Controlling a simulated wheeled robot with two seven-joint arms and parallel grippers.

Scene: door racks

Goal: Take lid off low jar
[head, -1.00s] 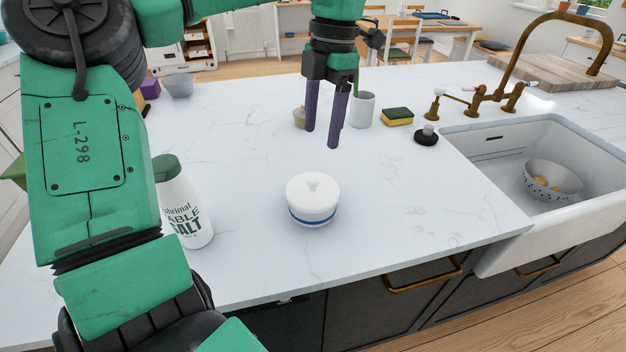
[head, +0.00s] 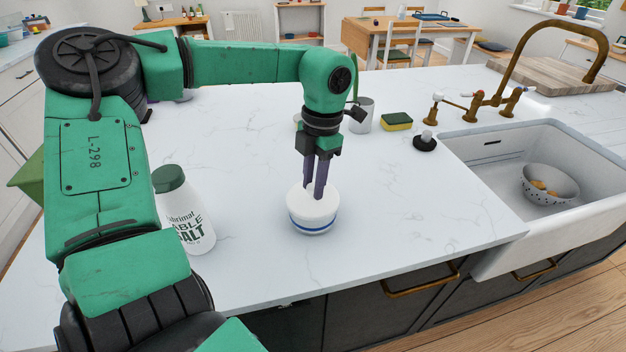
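The low jar (head: 312,226) is a white round pot with a blue band, standing upright on the white marble counter. Its white lid (head: 297,198) sits on top of the jar. My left gripper (head: 314,190) points down from above, its two dark purple fingers at the middle of the lid. The fingers are close together around the lid's small knob, which they hide. My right gripper is not in view.
A salt bottle (head: 186,215) with a green cap stands left of the jar, near my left arm. Behind are a white mug (head: 363,115), a sponge (head: 397,121) and a black stopper (head: 425,141). The sink (head: 500,190) with a colander is at right. Counter around the jar is clear.

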